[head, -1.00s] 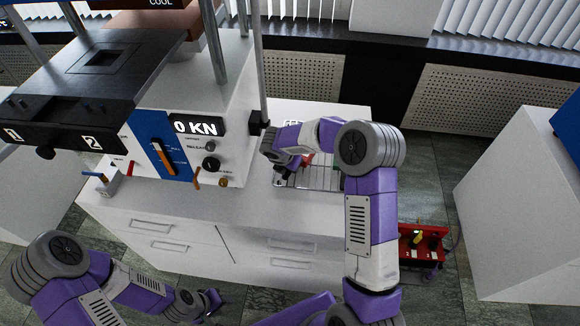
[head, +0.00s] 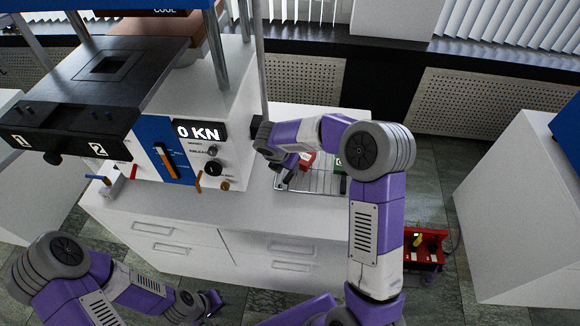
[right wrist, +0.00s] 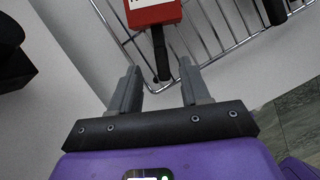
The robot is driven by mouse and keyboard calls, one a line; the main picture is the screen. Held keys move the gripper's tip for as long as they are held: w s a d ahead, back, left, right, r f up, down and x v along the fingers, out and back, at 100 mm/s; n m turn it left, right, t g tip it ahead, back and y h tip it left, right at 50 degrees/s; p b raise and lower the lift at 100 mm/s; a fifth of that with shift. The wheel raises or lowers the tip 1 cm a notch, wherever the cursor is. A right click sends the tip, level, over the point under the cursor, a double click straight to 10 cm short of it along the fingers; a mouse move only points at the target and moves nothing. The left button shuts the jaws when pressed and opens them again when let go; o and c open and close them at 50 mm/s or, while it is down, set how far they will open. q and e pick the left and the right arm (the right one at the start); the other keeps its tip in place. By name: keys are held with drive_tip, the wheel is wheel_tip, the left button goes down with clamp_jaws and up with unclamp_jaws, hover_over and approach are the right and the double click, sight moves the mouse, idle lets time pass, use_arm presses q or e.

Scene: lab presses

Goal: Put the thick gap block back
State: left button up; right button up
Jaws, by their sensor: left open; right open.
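A red block (head: 306,161) with a white label lies in a wire rack (head: 322,188) on the white bench. In the right wrist view the red block (right wrist: 152,12) is at the top, with its black handle (right wrist: 160,55) pointing down. My right gripper (right wrist: 160,78) is open; the handle's end lies just beyond and between its fingertips, not gripped. In the head view the right gripper (head: 287,175) is at the rack's left side. A green block (head: 341,168) is partly hidden by my right arm. I cannot tell which block is the thick one. My left gripper (head: 212,302) is open and empty, low before the bench.
A press with a 0 KN display (head: 198,132) and a black platen (head: 95,80) stands left of the rack. Small levers (head: 198,182) stick out from its front. The bench top (head: 200,205) in front is clear. A red case (head: 425,246) is on the floor at right.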

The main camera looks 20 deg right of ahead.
drive_tip(key=p+v, duration=0.1)
drive_tip(key=v, duration=0.4)
drive_tip(key=shift+a+r, duration=0.1)
drive_tip(key=shift+r, duration=0.25)
